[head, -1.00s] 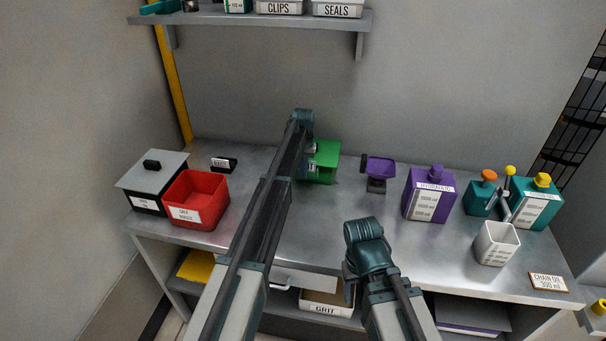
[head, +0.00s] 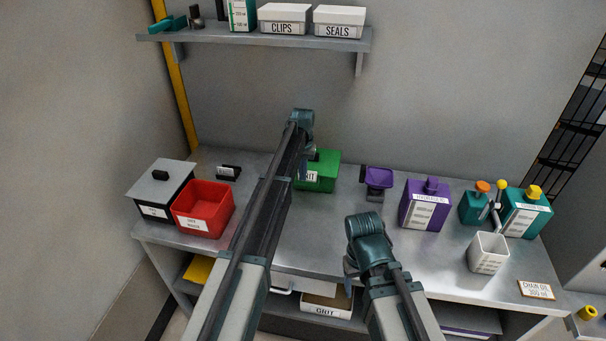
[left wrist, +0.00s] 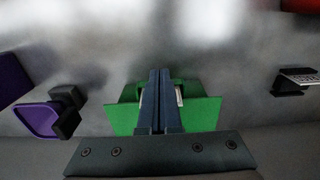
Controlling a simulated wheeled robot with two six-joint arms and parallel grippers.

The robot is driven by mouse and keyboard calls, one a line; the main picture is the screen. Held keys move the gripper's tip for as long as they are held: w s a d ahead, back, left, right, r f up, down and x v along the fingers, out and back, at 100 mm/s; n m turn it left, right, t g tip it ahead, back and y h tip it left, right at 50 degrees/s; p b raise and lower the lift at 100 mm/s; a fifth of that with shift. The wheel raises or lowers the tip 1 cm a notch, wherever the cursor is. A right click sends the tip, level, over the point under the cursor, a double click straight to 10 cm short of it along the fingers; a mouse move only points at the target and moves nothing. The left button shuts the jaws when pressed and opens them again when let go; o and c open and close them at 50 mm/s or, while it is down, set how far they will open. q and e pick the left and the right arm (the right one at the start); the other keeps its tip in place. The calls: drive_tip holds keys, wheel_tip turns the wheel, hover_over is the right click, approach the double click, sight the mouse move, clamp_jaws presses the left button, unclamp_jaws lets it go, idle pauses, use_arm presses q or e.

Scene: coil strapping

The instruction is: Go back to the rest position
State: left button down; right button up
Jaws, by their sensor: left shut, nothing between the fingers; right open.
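My left arm reaches over the bench, and its gripper (head: 311,155) hangs in front of the green box (head: 322,178). In the left wrist view its two dark fingers (left wrist: 160,100) are together, with nothing between them and the green box (left wrist: 203,112) behind them. I cannot tell whether they touch the box. My right gripper (head: 351,268) is over the front part of the bench, mostly hidden by its own wrist. It is open and empty.
The bench (head: 320,230) holds a red bin (head: 203,208), a black lidded box (head: 160,190), a purple scale-like stand (head: 378,180), a purple jug (head: 425,205), teal containers (head: 527,212) and a white cup (head: 487,253). A shelf (head: 260,38) with boxes is above.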

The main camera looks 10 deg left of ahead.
use_arm(q)
drive_tip(key=s+d+m+b, duration=0.1)
drive_tip(key=s+d, duration=0.2)
drive_tip(key=s, duration=1)
drive_tip(key=s+d+f+m+b, duration=0.1)
drive_tip(key=s+d, duration=0.2)
drive_tip(key=s, duration=1)
drive_tip(key=s+d+m+y+b, duration=0.1)
drive_tip(key=s+d, duration=0.3)
drive_tip(key=s, duration=1)
drive_tip(key=shift+f+m, duration=0.3)
drive_tip(key=shift+f, duration=0.1)
use_arm(e)
wheel_tip(320, 180, down, 2)
